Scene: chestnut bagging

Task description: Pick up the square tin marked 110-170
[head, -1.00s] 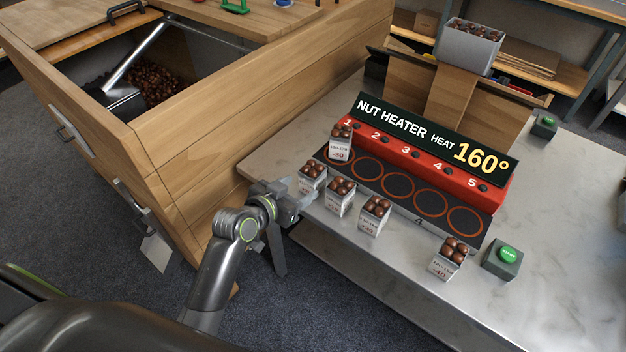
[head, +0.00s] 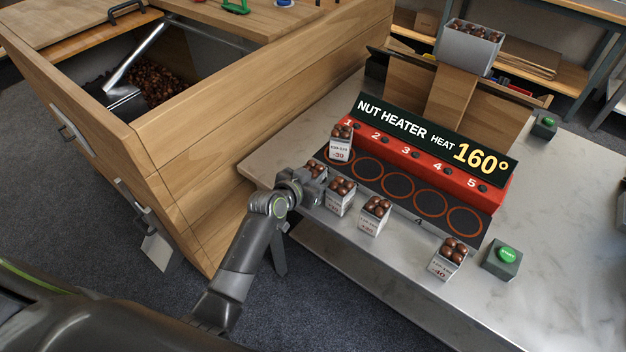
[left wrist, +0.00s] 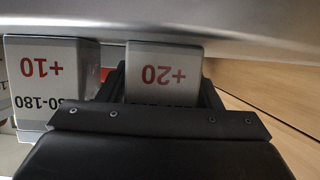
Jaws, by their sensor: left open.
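My left gripper (head: 308,186) is open at the leftmost tin (head: 318,169) of the front row, partly covering it. In the left wrist view, a square tin marked +20 (left wrist: 163,62) stands between the open fingers, label upside down. Its range line is hidden behind the gripper body. Beside it is a tin marked +10 (left wrist: 42,66), its range ending in 60-180. The other front tins are a second tin (head: 340,197), a third tin (head: 374,216) and a right tin (head: 446,259) marked -40. I cannot read 110-170 on any tin. My right gripper is not in view.
The nut heater (head: 430,147) with several ringed plates stands behind the row; a tin marked -30 (head: 340,146) is on plate 1. A green start button (head: 505,254) sits at the right. A wooden chestnut bin (head: 190,140) borders the table on the left.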

